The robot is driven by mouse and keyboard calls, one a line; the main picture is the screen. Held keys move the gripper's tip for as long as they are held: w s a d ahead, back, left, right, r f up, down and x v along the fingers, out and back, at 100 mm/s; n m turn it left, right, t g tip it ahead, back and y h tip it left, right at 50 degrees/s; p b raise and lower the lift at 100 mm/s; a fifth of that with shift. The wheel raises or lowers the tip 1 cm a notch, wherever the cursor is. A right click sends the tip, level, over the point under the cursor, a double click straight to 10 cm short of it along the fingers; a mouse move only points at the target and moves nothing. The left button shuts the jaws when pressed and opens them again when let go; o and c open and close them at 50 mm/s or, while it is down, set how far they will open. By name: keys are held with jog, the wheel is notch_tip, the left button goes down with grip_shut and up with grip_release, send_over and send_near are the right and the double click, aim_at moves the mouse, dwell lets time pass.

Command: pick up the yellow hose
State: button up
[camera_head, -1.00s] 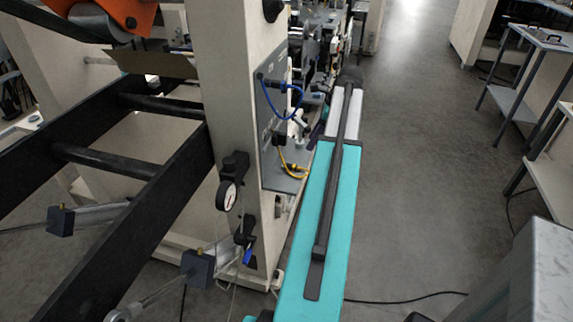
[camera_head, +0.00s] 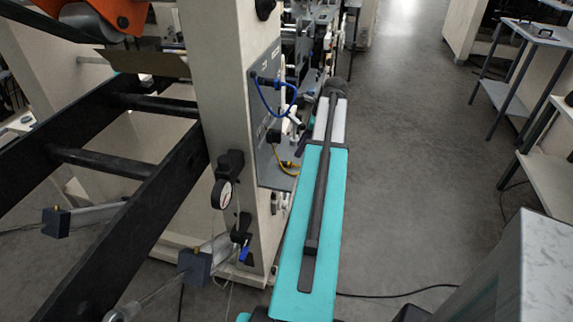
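The yellow hose (camera_head: 279,161) is a short, thin curve at the lower part of the grey panel on the side of the cream machine column. Its right end is close to the left edge of my teal arm, and I cannot tell how it is fixed. My arm reaches forward just right of the column, with its dark far end near the machine. My gripper cannot be made out beyond that end, so its fingers and any contact with the hose are hidden.
A blue hose (camera_head: 272,104) loops on the grey panel (camera_head: 266,80) above the yellow one. A pressure gauge (camera_head: 222,194) juts from the cream column (camera_head: 228,120). The aisle floor (camera_head: 410,150) is open on the right, with a black cable across it. A metal side table (camera_head: 537,32) stands beyond.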

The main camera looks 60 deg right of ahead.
aim_at(290, 163)
jog(key=shift+x, duration=1.6)
jog(key=shift+w+f, duration=0.1)
jog(key=shift+f, duration=0.05)
jog(key=shift+p+x, duration=0.9)
jog(key=shift+x, duration=1.5)
grip_shut()
